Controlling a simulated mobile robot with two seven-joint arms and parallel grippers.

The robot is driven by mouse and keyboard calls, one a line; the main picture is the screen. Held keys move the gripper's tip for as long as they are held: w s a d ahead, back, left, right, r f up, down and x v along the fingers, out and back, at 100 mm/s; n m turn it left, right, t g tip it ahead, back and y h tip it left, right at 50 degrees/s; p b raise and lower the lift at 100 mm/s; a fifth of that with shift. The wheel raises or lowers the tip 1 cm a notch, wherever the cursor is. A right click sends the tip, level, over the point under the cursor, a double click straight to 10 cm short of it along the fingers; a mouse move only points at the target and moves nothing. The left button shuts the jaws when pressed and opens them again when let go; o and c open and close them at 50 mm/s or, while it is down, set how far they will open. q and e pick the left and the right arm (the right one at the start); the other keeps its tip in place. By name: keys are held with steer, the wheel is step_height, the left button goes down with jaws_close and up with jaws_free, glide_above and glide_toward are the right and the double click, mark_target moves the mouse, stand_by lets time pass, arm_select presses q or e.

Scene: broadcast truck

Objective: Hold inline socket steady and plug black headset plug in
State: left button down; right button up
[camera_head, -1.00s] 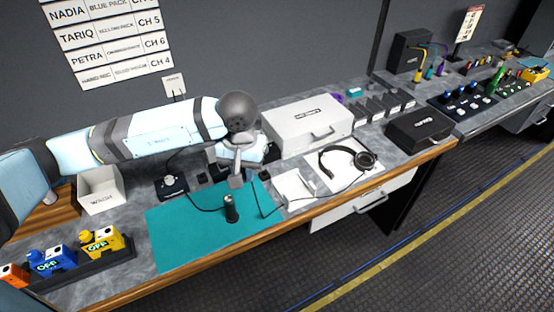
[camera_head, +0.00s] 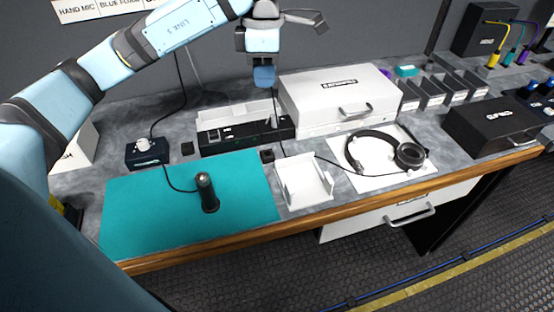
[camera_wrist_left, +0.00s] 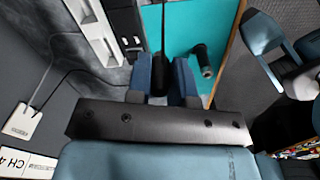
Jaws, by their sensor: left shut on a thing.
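My left gripper (camera_head: 264,75) is raised above the back of the bench, high over the black panel. In the left wrist view its fingers (camera_wrist_left: 163,78) are shut on a black plug (camera_wrist_left: 162,70) with a thin cable running away from it. In the head view the cable hangs below the gripper towards the headset (camera_head: 408,155). The inline socket (camera_head: 207,193), a black cylinder, stands upright on the teal mat (camera_head: 130,215). Its cable runs to a small dark box (camera_head: 147,152). The socket also shows in the wrist view (camera_wrist_left: 203,60), apart from the plug. No right gripper shows.
A white open tray (camera_head: 305,184) sits right of the mat. Behind are a black panel (camera_head: 222,138) and a white case (camera_head: 340,95). The headset lies on a white sheet (camera_head: 375,178). A black case (camera_head: 495,128) stands farther right. The mat around the socket is clear.

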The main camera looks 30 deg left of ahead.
arm_select(q)
steer(key=shift+r+n, duration=0.1)
steer(key=shift+n, duration=0.2)
step_height(320, 180, down, 20)
steer(key=shift+r+b, duration=0.15)
steer(key=shift+b, duration=1)
steer(key=shift+f, duration=0.2)
steer(key=c, duration=1)
jaws_free()
